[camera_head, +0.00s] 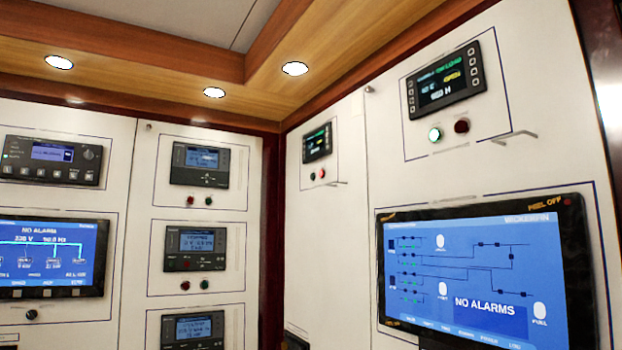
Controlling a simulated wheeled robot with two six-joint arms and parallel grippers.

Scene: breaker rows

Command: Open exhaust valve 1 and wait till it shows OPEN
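A black display unit (445,80) on the right wall panel shows green text that seems to read ON LOAD and yellow text that seems to read OPEN. Below it are a lit green-white button (435,134) and a dark red button (461,126). I cannot tell which unit belongs to exhaust valve 1. Neither of my grippers is in view.
A large blue screen (490,270) reading NO ALARMS is at lower right. The left wall holds another blue screen (50,257) and several grey controllers (195,249) with small buttons. Thin handles (510,137) stick out from the right wall. Wooden ceiling trim is overhead.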

